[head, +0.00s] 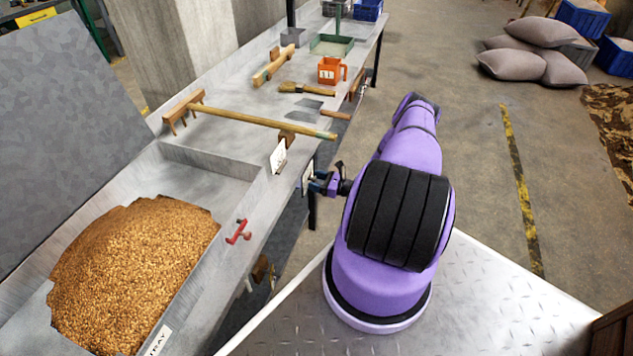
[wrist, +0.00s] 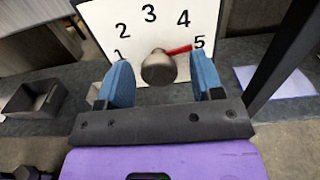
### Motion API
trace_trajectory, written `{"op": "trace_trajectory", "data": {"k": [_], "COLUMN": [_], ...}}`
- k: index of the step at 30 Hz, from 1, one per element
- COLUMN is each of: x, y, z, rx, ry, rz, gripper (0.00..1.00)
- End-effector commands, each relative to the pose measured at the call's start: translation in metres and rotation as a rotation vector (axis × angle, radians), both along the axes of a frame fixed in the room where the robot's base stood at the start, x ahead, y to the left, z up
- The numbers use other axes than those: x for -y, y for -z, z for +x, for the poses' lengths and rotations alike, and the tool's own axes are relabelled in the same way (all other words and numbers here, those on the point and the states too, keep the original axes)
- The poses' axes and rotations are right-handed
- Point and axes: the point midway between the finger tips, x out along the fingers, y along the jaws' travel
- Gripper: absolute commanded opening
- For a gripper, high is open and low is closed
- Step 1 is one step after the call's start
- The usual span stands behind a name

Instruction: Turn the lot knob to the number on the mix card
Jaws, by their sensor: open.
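The lot knob (wrist: 158,67) is a grey round knob with a red pointer (wrist: 180,50). It sits on a white dial plate (wrist: 140,30) numbered 1 to 5, and the pointer is at the 5. My gripper (wrist: 160,75) is open, with one blue finger on each side of the knob; I cannot tell whether either touches it. In the head view my gripper (head: 328,184) is at the dial plate (head: 307,177) on the bench's front side. A small white card (head: 278,156) stands on the bench edge; its writing is too small to read.
The grey bench (head: 230,75) holds a wooden rake (head: 250,119), a brush (head: 305,90) and an orange measuring cup (head: 330,70). A grain heap (head: 140,270) and a red handle (head: 238,232) are nearer. Sacks (head: 540,50) lie on the floor at the back right.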

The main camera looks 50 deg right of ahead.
Motion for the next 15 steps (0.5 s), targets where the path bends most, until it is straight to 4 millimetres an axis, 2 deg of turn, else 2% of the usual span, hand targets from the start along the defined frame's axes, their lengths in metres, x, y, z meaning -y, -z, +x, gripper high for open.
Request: {"op": "trace_trajectory", "data": {"k": [2,8,9,15], "x": [0.0,0.0002,0.0002,0.0003], "y": [0.0,-0.0001,-0.0001,-0.0001], "z": [-0.0001,-0.0001,-0.0001,-0.0002], "rx": [0.0,0.0,0.0,0.004], "ry": [0.0,0.0,0.0,0.0], "rz": [0.0,0.0,0.0,-0.009], "gripper": [0.6,0.14,0.12,0.12]}}
